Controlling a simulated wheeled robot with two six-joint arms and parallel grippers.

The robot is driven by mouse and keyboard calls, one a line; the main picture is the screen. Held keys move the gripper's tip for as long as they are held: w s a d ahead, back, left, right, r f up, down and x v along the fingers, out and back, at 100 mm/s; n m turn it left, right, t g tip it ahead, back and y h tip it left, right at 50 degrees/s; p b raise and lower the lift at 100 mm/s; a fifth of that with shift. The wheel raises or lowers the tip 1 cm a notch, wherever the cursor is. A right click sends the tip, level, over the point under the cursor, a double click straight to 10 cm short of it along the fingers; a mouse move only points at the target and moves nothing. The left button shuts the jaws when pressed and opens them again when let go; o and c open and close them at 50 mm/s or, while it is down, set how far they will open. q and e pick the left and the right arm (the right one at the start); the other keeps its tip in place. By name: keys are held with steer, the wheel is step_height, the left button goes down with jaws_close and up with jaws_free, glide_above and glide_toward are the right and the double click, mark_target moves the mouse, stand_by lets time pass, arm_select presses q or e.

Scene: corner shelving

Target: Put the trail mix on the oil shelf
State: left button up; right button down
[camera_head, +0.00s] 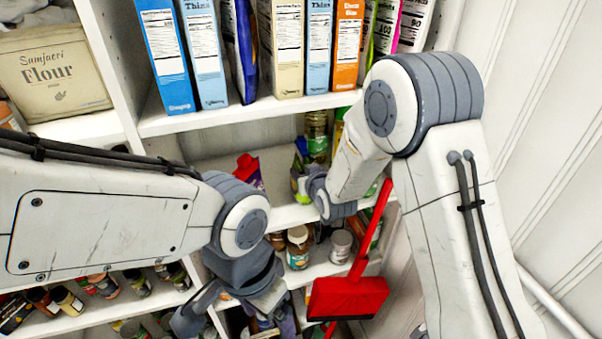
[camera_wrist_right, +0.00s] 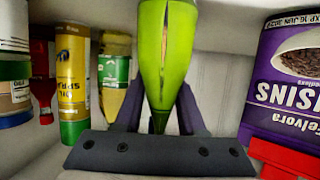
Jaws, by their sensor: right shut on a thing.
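My right gripper (camera_wrist_right: 158,115) is shut on a bright green pouch (camera_wrist_right: 165,50) with a narrow brown window, which I take to be the trail mix. In the head view the pouch (camera_head: 303,188) is a small green patch, mostly hidden by my right gripper (camera_head: 300,176). It is at the middle shelf (camera_head: 285,216); whether it touches the board I cannot tell. An oil spray can (camera_wrist_right: 72,85), yellow and green, stands on this shelf, shown upside down in the wrist view. My left gripper (camera_head: 232,316) is low, its fingers apart, with nothing visibly held.
A purple raisins container (camera_wrist_right: 285,85) with a red lid stands beside the pouch. A glass jar (camera_head: 316,135) is at the back. Boxes (camera_head: 287,45) fill the shelf above. Jars (camera_head: 298,247) stand below. A red dustpan (camera_head: 347,297) hangs in front at the right.

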steer(key=c, duration=0.5)
jaws_free()
steer(key=shift+a, duration=0.1)
steer(key=shift+r, duration=0.1)
steer(key=shift+s, duration=0.25)
steer(key=b+v, duration=0.4)
steer(key=v, duration=0.6)
steer(key=s+f+n+g+h, duration=0.1)
steer(key=s+g, duration=0.5)
steer(key=s, duration=0.9)
steer(key=s+d+f+n+g+h, duration=0.1)
steer(key=s+g, duration=0.5)
steer(key=s, duration=0.9)
steer(key=shift+s+d+f+n+g+h, duration=0.2)
steer(key=shift+s+f+n+g+h, duration=0.3)
steer(key=shift+f+n, duration=0.4)
